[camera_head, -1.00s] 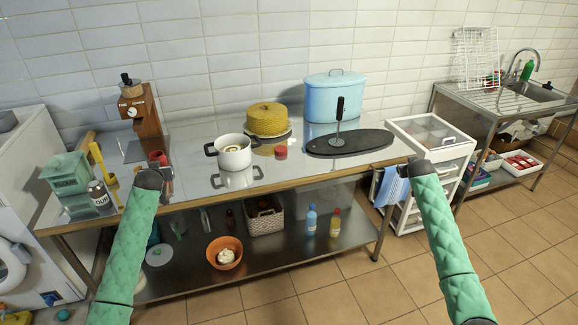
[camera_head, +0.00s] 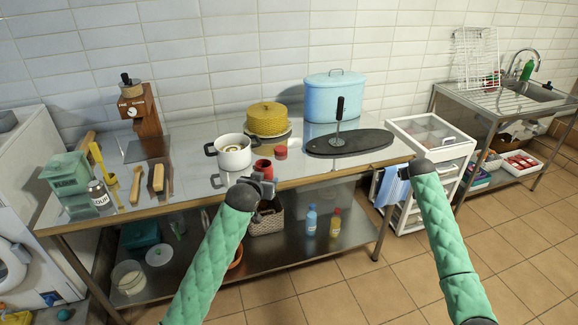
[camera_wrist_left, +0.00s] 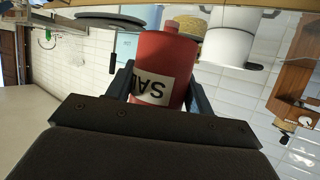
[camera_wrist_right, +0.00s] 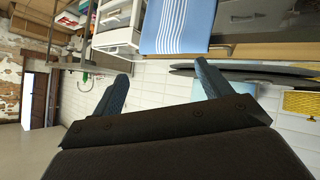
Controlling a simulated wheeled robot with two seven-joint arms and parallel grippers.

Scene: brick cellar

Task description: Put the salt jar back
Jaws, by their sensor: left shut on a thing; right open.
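The red salt jar (camera_head: 263,166) is in my left gripper (camera_head: 264,187), held at the table's front edge, just right of and in front of the white pot. In the left wrist view the jar (camera_wrist_left: 165,58) sits between the two fingers, its white label upside down in the picture and partly cut off by the gripper. My right gripper (camera_wrist_right: 160,85) is open and empty in the right wrist view. In the head view it is mostly hidden by its own wrist, near the striped blue cloth (camera_head: 391,188).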

